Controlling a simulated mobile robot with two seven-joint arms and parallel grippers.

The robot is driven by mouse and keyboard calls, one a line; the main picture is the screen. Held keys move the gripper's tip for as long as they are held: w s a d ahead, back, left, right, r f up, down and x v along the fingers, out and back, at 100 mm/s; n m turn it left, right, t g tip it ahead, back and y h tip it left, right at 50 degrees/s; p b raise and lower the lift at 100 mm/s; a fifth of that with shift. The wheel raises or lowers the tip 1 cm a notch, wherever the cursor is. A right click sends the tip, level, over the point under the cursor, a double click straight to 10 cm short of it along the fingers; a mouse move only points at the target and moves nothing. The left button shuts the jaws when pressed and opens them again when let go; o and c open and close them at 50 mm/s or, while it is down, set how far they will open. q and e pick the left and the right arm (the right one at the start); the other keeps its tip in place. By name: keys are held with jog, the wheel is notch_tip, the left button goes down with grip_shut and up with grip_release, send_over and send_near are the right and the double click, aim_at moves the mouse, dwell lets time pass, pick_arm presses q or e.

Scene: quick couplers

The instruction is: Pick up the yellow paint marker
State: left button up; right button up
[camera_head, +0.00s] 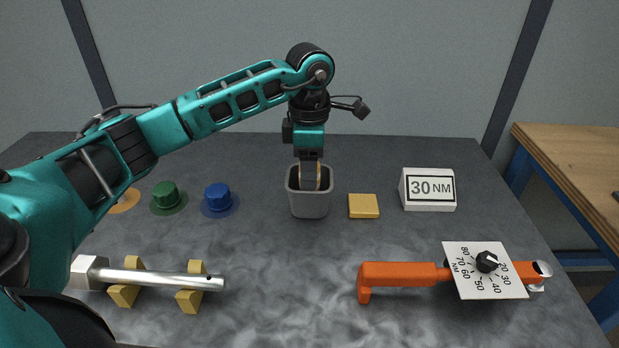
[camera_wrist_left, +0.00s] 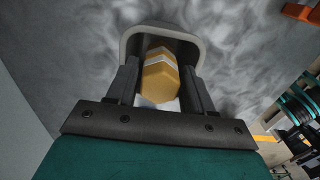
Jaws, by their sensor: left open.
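The yellow paint marker (camera_wrist_left: 159,75) stands in a grey cup (camera_head: 310,204), a yellow body with a white band in the left wrist view. In the head view only a thin yellow-brown strip of it shows at the cup's mouth. My left gripper (camera_head: 311,178) points down into the cup from above. In the left wrist view its two fingers are apart, one on each side of the marker, with narrow dark gaps. The marker's lower part is hidden in the cup. My right gripper is not in view.
A yellow block (camera_head: 363,206) lies close right of the cup, with a 30 NM sign (camera_head: 428,189) beyond. A blue cap (camera_head: 218,197) and green cap (camera_head: 166,196) stand left. An orange torque wrench (camera_head: 405,274) and a metal bar (camera_head: 160,277) on yellow supports lie in front.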

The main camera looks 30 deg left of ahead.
pick_arm(q)
notch_tip(320, 180, down, 2)
jog(key=shift+f, duration=0.1)
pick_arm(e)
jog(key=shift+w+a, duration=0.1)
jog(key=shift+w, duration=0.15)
pick_arm(q)
jog(key=c, duration=0.8)
jog(key=shift+o, duration=0.2)
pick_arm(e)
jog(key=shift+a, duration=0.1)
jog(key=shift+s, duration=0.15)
pick_arm(q)
jog(key=shift+r, duration=0.65)
notch_tip(320, 180, up, 19)
jog(key=p, duration=0.4)
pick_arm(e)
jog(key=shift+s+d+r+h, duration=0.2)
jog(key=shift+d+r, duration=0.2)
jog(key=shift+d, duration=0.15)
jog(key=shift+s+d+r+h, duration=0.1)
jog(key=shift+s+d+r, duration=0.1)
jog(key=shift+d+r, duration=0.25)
